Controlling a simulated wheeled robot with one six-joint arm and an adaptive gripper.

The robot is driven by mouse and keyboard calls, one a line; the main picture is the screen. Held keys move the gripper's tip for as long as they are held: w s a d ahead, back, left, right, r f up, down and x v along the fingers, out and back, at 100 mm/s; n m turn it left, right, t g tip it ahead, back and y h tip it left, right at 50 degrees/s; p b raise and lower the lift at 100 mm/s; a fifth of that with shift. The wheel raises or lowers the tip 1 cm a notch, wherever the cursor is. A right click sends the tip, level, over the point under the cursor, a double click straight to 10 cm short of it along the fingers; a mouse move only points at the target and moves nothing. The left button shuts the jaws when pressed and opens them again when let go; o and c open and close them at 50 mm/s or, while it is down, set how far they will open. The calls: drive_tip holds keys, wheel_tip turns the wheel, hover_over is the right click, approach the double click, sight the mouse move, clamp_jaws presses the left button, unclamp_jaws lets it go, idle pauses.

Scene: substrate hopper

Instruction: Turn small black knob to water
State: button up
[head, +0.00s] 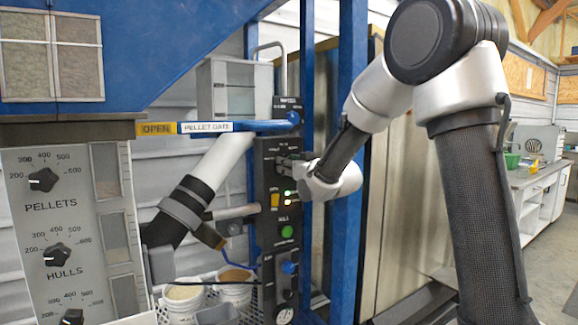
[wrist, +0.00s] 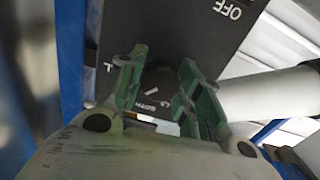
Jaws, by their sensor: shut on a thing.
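The small black knob (wrist: 160,78) sits on the dark control panel (wrist: 195,30), between the fingers in the wrist view. A short white pointer mark shows on or by it, and lettering, partly covered and hard to read, lies just below. My gripper (wrist: 157,88) has green-padded fingers, one on each side of the knob, and is shut on it. In the head view my gripper (head: 290,165) reaches the upper middle of the tall dark panel (head: 265,195) from the right. There the knob is hidden by the fingers.
On the panel below my gripper are a yellow switch (head: 274,201), a green button (head: 287,232) and a blue knob (head: 289,267). A blue pellet gate lever (head: 235,127) crosses just above. A blue post (head: 349,160) stands right of the panel, close to my wrist. White buckets (head: 184,303) stand low left.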

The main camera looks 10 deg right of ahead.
drive_tip(key=o, duration=1)
drive_tip(key=shift+o, duration=0.2)
drive_tip(key=v, duration=1.2)
